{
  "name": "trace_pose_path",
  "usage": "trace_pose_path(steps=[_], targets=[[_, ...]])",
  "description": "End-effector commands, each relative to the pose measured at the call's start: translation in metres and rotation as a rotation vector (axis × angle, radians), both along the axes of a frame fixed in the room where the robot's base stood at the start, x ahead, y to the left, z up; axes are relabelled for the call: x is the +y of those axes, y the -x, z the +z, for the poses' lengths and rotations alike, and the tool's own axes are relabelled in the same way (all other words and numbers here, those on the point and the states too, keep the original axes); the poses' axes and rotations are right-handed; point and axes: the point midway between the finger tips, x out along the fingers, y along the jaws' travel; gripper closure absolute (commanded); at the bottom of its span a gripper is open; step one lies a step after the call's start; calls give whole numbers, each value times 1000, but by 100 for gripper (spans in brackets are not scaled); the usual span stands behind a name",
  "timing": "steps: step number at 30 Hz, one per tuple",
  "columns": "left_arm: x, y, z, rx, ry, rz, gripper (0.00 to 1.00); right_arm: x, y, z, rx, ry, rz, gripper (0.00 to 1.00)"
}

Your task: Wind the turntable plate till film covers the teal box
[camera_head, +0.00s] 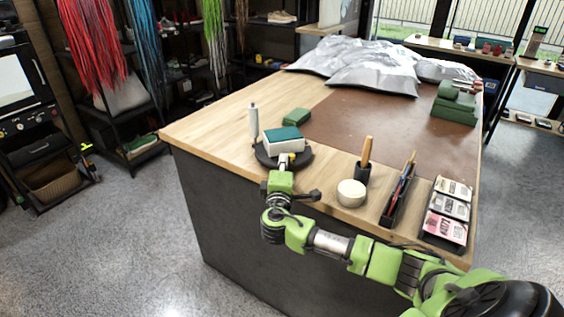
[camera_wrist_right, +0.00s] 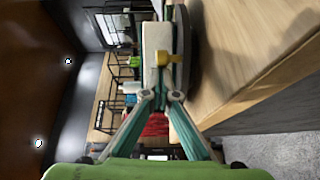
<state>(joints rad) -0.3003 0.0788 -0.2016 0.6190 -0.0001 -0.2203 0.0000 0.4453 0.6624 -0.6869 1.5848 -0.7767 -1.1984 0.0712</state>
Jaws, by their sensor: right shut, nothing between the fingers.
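The teal box (camera_head: 282,133) has a teal top and pale sides, and rests on the dark round turntable plate (camera_head: 302,158) near the table's front left edge. In the right wrist view, the box (camera_wrist_right: 155,38) lies just beyond my fingers. An upright white roll (camera_head: 254,120), likely the film, stands beside the plate at its left. I cannot make out film on the box. My right gripper (camera_head: 285,168) is shut and empty at the plate's front. A small brass-coloured piece (camera_wrist_right: 172,58) shows at its fingertips; whether they touch it is unclear. My left gripper is not in view.
A green block (camera_head: 297,116) lies behind the plate. A round cream tub (camera_head: 351,193), a wooden-handled tool in a holder (camera_head: 363,172), a pen tray (camera_head: 398,200) and a card rack (camera_head: 447,212) line the front right. A brown mat (camera_head: 385,125) covers much of the table.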

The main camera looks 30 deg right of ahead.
Motion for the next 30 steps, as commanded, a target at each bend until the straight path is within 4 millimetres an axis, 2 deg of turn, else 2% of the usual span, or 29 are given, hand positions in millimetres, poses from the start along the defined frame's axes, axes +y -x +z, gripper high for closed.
trace_pose_path(steps=[20, 30], targets=[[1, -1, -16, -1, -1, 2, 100, -22, 10, -2, 2, 4, 305, 100], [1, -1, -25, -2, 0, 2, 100, -38, 13, -1, 0, 0, 310, 100]])
